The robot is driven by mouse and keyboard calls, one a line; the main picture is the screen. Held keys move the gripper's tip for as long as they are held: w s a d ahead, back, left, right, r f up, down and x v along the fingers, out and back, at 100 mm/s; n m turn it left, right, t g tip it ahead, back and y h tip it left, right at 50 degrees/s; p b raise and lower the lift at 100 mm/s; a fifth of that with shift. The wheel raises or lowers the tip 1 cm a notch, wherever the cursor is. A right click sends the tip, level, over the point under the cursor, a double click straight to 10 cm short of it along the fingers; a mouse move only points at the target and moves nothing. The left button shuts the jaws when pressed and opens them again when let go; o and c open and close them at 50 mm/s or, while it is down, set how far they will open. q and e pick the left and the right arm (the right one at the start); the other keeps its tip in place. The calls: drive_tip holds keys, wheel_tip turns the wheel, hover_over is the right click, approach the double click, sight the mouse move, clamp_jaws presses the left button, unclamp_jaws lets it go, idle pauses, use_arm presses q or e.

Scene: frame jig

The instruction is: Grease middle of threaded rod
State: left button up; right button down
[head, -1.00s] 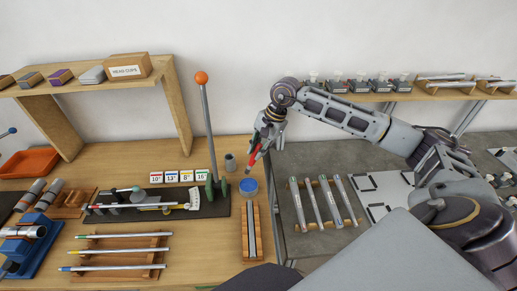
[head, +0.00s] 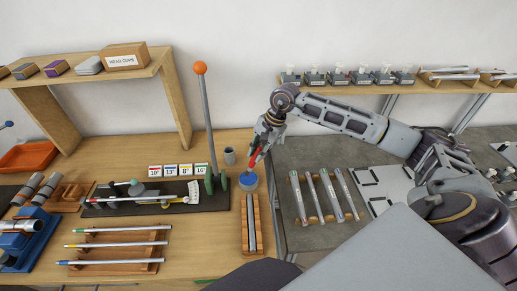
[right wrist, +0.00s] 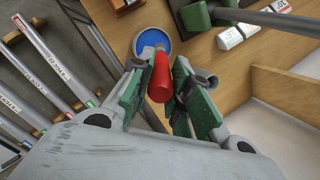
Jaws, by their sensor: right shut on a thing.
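My right gripper (head: 263,146) is shut on a red-handled tool, likely a brush (head: 257,156). The red handle (right wrist: 160,76) sits between the green finger pads in the right wrist view. The tool slants down to a round tin with a blue top (head: 248,181); its tip is at or just above the tin, and contact cannot be told. The blue-topped tin (right wrist: 152,42) lies just beyond the handle in the wrist view. Grey rod-like pieces (head: 251,228) lie in a wooden cradle (head: 261,240) in front of the tin; threads cannot be made out. My left gripper is not in view.
A black fixture (head: 140,207) with an orange-knobbed lever (head: 203,110) stands left of the tin. A small grey cup (head: 229,156) and number cards (head: 178,170) are behind. Rods lie on a wooden rack (head: 118,250) at front left and a grey table (head: 318,197) at right.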

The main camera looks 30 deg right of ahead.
drive_tip(key=shift+f, duration=0.6)
drive_tip(key=shift+f+b, duration=0.55)
drive_tip(key=shift+b, duration=0.2)
idle(1.4)
drive_tip(key=shift+s+f+b, duration=0.15)
drive_tip(key=shift+f+b, duration=0.05)
drive_tip(key=shift+b, duration=0.2)
idle(3.0)
drive_tip(key=shift+r, duration=0.1)
